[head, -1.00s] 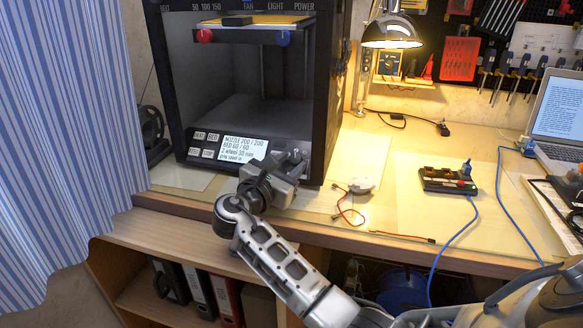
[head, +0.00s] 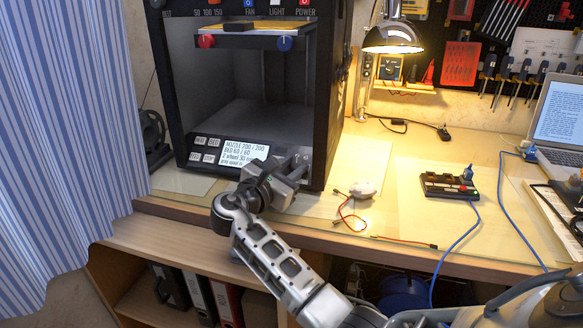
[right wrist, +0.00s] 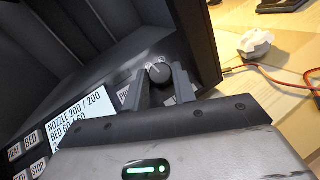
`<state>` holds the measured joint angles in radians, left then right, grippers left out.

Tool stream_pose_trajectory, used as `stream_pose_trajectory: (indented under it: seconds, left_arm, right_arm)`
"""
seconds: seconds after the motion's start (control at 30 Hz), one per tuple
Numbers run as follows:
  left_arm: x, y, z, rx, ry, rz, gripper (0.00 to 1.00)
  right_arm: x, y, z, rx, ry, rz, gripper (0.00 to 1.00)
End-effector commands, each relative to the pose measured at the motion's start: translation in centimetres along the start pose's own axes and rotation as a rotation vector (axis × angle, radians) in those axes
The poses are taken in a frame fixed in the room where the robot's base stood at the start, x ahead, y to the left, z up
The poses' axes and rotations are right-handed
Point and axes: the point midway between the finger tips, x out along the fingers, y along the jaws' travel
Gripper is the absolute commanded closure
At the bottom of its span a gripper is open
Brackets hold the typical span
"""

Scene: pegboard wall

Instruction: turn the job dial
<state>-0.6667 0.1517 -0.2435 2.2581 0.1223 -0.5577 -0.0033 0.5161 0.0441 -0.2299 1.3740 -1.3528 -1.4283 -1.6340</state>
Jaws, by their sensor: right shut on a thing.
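The 3D printer (head: 338,110) stands on the bench with its control panel at the front. In the right wrist view, the job dial (right wrist: 159,71) is a dark round knob at the right end of the panel. My right gripper (right wrist: 157,84) is shut on the dial, with one finger on each side of it. In the head view my right gripper (head: 298,166) reaches the panel's right end and hides the dial. The screen (right wrist: 80,120) reads nozzle 200 / 200 and bed 60 / 60; its lower lines are partly hidden. My left gripper is not in view.
A lit lamp (head: 393,38), a small dark device (head: 447,186) and a laptop (head: 558,120) are further right. A striped curtain (head: 65,140) hangs at the left.

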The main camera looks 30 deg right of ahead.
Motion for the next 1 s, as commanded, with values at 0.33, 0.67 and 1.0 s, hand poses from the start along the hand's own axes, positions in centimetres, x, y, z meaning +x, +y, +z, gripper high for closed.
stream_pose_trajectory:
  seconds: [0.33, 0.67, 1.0]
  left_arm:
    - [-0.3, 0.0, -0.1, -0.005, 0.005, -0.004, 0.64]
    - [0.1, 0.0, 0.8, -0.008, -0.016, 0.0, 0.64]
    - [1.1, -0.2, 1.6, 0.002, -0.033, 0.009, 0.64]
  right_arm:
    - [0.0, 0.6, 0.0, 0.167, 0.009, -0.217, 0.96]
    - [0.1, 0.9, 0.1, 0.324, 0.013, -0.415, 0.96]
    - [0.2, 1.1, 0.1, 0.413, 0.017, -0.527, 0.96]
